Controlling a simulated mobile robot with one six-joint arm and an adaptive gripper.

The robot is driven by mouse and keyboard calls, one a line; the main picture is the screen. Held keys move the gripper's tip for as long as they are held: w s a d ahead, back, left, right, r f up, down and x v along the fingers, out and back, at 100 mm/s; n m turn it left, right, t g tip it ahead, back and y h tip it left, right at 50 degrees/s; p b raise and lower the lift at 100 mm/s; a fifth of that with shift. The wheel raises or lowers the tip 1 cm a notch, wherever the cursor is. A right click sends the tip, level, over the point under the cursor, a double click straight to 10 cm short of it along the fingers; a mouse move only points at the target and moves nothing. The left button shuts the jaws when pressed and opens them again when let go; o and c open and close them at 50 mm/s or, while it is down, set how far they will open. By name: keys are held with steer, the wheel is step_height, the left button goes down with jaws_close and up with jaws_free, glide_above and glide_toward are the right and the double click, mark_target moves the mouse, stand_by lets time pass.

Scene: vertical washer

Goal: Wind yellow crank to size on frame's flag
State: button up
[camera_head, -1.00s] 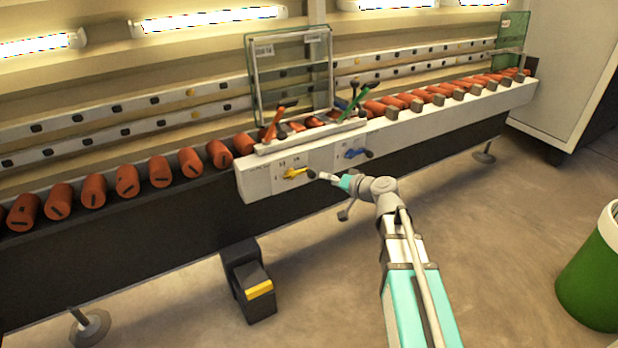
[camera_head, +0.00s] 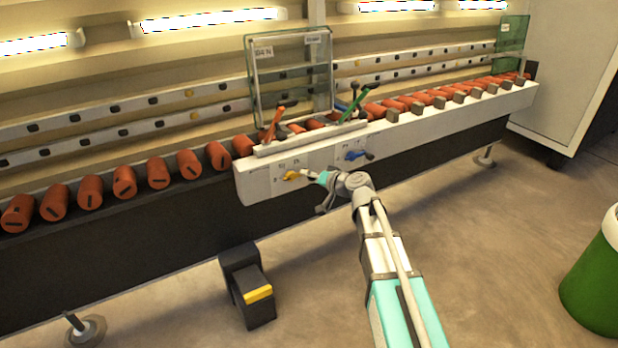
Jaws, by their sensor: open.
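The yellow crank (camera_head: 292,175) sits on the left part of the white control panel (camera_head: 256,187). My gripper (camera_head: 306,174) is open, with its tips right beside the crank on its right side. The small picture does not show whether they touch. The crank's knob is partly hidden by the fingers. A glass pane in an upright frame (camera_head: 252,88) stands above the panel. It carries one white flag (camera_head: 263,52) at upper left, reading something like "B4 N", and another flag (camera_head: 313,41) at upper right, too small to read. The marks around the crank are too small to read.
A blue crank (camera_head: 356,155) is on the panel to the right. Red and green levers (camera_head: 274,124) (camera_head: 353,105) rise above it. Orange rollers (camera_head: 124,182) line the conveyor. A black pedal box (camera_head: 247,287) stands on the floor below, and a green bin (camera_head: 594,283) at right.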

jaws_close()
steer(key=shift+a, duration=0.5)
steer(key=shift+d, duration=0.25)
steer(key=shift+d+f, duration=0.15)
steer(key=shift+b, duration=0.3)
